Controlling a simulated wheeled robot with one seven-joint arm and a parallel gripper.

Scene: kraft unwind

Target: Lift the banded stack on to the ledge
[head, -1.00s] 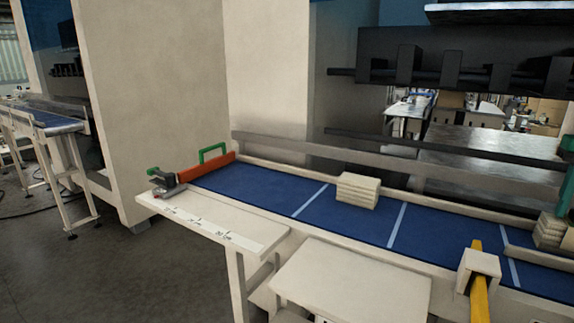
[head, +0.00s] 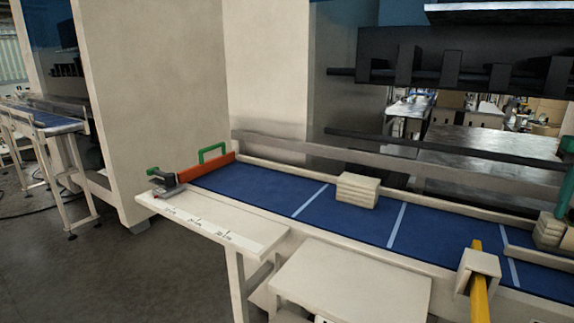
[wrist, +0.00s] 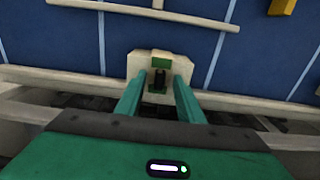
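A pale stack of flat pieces (head: 549,231) stands at the right edge of the head view, on the blue belt. A pale block with a green patch, apparently this same stack, shows in the wrist view (wrist: 137,64). My gripper (wrist: 159,78) has two teal fingers spread apart, their tips in front of the block's two sides. Contact cannot be made out. A dark post-like shape shows between the fingers. In the head view a teal part, apparently my gripper (head: 564,190), is at the right edge above the stack. A narrow ledge with printed marks (head: 215,226) runs along the belt's near left side.
An orange stop with a green handle (head: 210,165) crosses the belt's left end, beside a clamp (head: 166,187). A yellow bar in a pale bracket (head: 479,264) stands in front. A pale side table (head: 350,280) is bare.

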